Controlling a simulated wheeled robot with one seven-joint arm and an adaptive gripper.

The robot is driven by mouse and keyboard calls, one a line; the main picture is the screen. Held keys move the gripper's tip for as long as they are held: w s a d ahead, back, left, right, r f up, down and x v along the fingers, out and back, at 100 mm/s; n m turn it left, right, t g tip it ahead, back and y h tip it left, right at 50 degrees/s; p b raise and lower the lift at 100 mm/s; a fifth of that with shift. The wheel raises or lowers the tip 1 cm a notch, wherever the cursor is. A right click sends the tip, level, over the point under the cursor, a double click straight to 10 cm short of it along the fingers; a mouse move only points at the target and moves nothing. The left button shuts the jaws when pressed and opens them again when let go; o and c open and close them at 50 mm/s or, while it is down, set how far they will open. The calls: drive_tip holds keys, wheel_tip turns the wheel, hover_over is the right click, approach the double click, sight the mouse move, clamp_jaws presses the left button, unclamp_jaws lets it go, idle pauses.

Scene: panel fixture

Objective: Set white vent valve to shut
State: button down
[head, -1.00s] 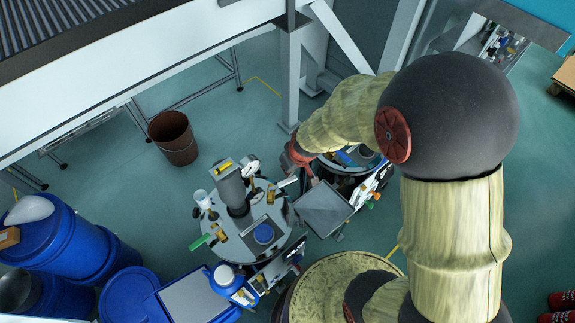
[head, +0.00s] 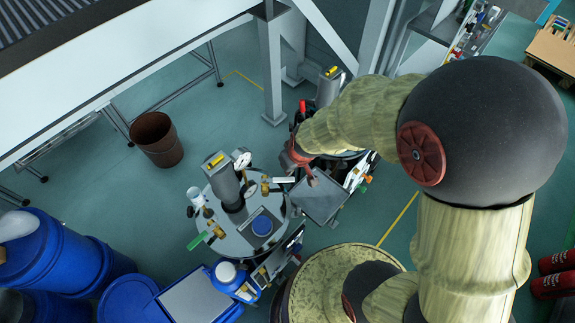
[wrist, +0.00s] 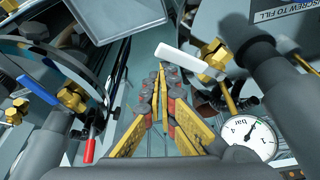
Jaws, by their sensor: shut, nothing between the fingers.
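The white valve handle (wrist: 180,57) shows in the wrist view, upper middle. It joins a brass valve body (wrist: 212,52) at its right and points left in the picture. In the head view the white handle (head: 284,179) sticks out from the right side of the round vessel lid (head: 222,240). My gripper (wrist: 164,72) is shut and empty. Its fingertips appear just below the handle's free end; I cannot tell whether they touch. In the head view my arm largely hides the gripper.
A pressure gauge (wrist: 250,138) and a dark column (wrist: 285,80) stand close on the right. On the left are a second vessel's red lever (wrist: 88,150) and blue lever (wrist: 38,90). A grey tray (head: 320,198) lies close by. A brown bin (head: 157,139) stands on the floor.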

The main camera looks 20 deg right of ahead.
drive_tip(key=shift+s+f, duration=0.1)
drive_tip(key=shift+s, duration=0.15)
idle(0.4)
